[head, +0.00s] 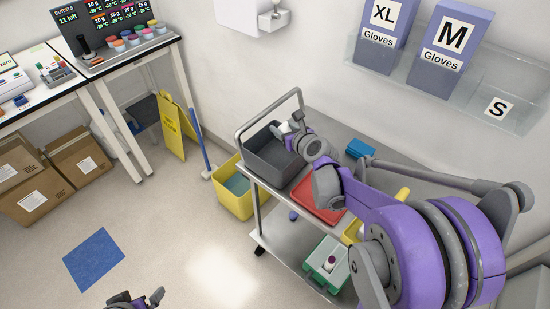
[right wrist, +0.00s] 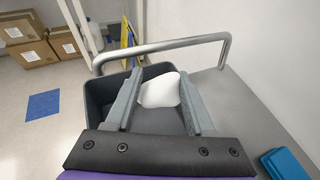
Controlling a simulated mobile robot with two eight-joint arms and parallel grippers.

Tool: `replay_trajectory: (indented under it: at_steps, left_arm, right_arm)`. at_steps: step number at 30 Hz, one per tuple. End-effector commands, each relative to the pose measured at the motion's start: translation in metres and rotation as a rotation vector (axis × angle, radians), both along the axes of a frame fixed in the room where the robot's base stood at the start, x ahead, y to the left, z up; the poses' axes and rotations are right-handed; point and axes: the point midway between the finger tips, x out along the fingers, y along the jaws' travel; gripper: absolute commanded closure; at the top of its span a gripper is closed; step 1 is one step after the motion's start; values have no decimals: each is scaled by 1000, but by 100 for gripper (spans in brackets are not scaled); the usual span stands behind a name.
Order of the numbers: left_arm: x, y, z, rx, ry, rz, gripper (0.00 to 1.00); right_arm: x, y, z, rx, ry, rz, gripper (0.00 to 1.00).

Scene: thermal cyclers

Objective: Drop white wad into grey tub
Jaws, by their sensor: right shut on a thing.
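The white wad (right wrist: 160,91) is between the fingers of my right gripper (right wrist: 158,80), which is shut on it near the tips. In the head view the right gripper (head: 290,127) is at the far rim of the grey tub (head: 272,162), and a bit of the wad (head: 279,128) shows beside it. In the right wrist view the wad appears over the opening of the tub (right wrist: 98,97); its height above the floor of the tub is hard to tell. My left gripper (head: 138,299) is at the bottom edge, partly cut off, fingers apart, with nothing visible in it.
The tub stands on a metal cart with a raised handle (head: 268,112) beside it. A red tray (head: 318,200) and a blue item (head: 360,148) are also on the cart. A yellow bin (head: 233,200) stands on the floor left of it.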

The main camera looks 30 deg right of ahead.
Motion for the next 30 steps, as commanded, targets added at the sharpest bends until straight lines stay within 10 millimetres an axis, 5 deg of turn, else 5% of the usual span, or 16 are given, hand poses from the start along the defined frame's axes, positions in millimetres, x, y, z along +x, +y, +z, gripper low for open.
replay_trajectory:
  at_steps: [9,18,19,24,30]
  left_arm:
    - [-9,0,-26,0,18,0,0]
    - [-9,0,-26,0,18,0,0]
    - [-9,0,-26,0,18,0,0]
    - [-9,0,-26,0,18,0,0]
    - [-9,0,-26,0,18,0,0]
  right_arm:
    - [0,0,-38,-1,2,0,98]
    - [0,0,-39,-1,-1,0,98]
    - [0,0,-39,-1,-1,0,44]
    - [0,0,-39,0,0,0,13]
    - [0,0,-39,0,0,0,11]
